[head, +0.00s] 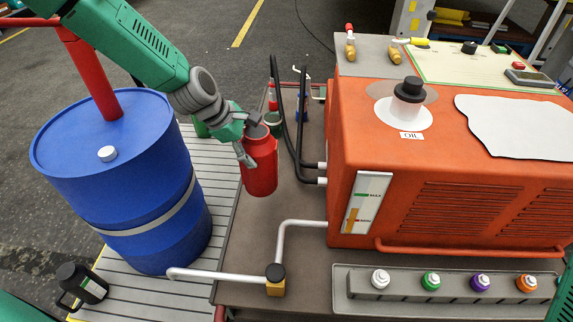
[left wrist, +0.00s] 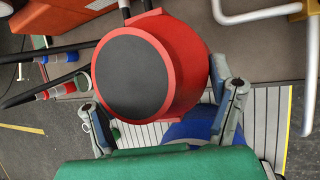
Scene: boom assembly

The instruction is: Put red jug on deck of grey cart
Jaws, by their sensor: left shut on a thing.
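The red jug (head: 261,172) is upright in the head view, between the blue drum and the orange machine. My left gripper (head: 249,138) is shut on its upper part. The jug appears over the left part of the brownish-grey deck (head: 250,245); I cannot tell whether its base touches it. A grey slatted platform (head: 207,150) lies just left of this deck. I cannot tell which surface is the grey cart's deck. In the left wrist view, the jug (left wrist: 192,60) shows a dark round face between the fingers. My right gripper is not in view.
The orange machine (head: 440,140) fills the deck's right side. Black hoses (head: 300,120) rise close to the jug's right. A blue drum (head: 120,190) stands at left, and a black bottle (head: 82,284) near it. A white pipe (head: 225,275) crosses the deck's front. Deck space before the jug is clear.

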